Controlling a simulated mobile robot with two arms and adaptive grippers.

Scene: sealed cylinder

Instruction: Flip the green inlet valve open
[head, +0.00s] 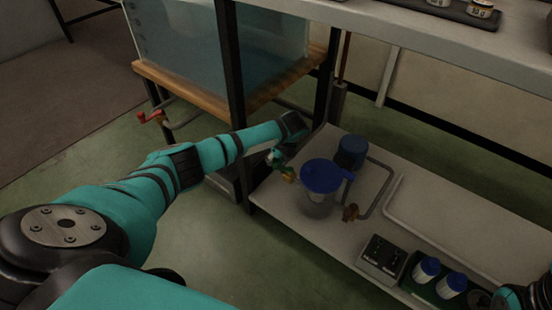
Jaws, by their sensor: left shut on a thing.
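My left arm reaches from the lower left to the shelf. Its gripper (277,158) is shut at the small green valve part (289,171), with orange or brass colour beside it. The fingers hide much of the valve, so I cannot tell its handle's angle. Just right of it stands a clear cylinder (318,205) with a blue lid (321,176). Part of my right arm shows at the lower right edge, but its gripper is not in view.
A blue container (351,151) stands behind the cylinder, with a brass fitting (350,212) in front. A control box (383,256) and blue-lidded jars (428,268) are at the right. A dark upright post (232,90) and a water tank (185,40) stand near my left arm.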

